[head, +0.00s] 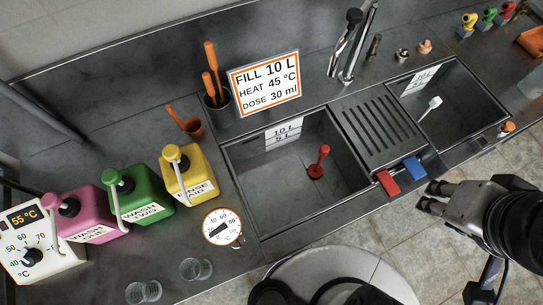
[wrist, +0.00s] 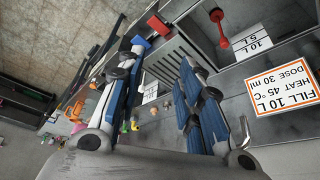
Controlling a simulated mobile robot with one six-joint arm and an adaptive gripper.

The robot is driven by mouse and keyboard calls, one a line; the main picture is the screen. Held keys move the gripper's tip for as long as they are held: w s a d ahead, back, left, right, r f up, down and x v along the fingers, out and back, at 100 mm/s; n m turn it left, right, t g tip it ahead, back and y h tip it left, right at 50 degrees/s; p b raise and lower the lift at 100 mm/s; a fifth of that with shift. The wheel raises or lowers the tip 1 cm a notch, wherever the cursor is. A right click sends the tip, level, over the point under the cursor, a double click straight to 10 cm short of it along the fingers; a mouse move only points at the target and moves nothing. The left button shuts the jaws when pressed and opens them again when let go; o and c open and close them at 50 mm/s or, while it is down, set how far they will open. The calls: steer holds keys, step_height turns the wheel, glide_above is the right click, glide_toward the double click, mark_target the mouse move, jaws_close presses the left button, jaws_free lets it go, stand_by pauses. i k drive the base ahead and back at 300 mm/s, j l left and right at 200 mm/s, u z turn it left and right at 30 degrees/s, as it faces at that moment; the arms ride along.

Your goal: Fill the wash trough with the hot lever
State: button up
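The wash trough (head: 260,210) is the larger steel basin mid-counter, with a 10 L and 5 L level label (head: 284,133). No water shows in it. A red plug with an upright handle (head: 322,158) stands on its floor. The red lever (head: 388,182), likely the hot one, sits on the front edge beside the blue lever (head: 414,168). Both also show in the wrist view, red (wrist: 157,25) and blue (wrist: 141,43). The tap (head: 350,50) rises behind the trough. My gripper (head: 430,197) is open and empty, right of the levers and apart from them.
A slotted drainer (head: 380,131) separates the trough from a second basin (head: 473,108) holding a white scoop. The sign (head: 264,83) reads 10 L, 45 °C, 30 ml. Pink, green and yellow jugs (head: 187,175), a dial thermometer (head: 222,228) and glasses stand at left.

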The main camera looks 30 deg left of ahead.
mark_target(390, 188)
steer(key=u, duration=1.45)
steer(key=z, duration=1.45)
steer(key=i+l, duration=0.1)
steer(key=l, duration=0.25)
steer(key=i+l, duration=0.1)
steer(key=l, duration=0.2)
steer(key=i+l, duration=0.15)
steer(key=l, duration=0.2)
steer(key=i+l, duration=0.1)
steer(key=l, duration=0.25)
steer(key=u, duration=2.35)
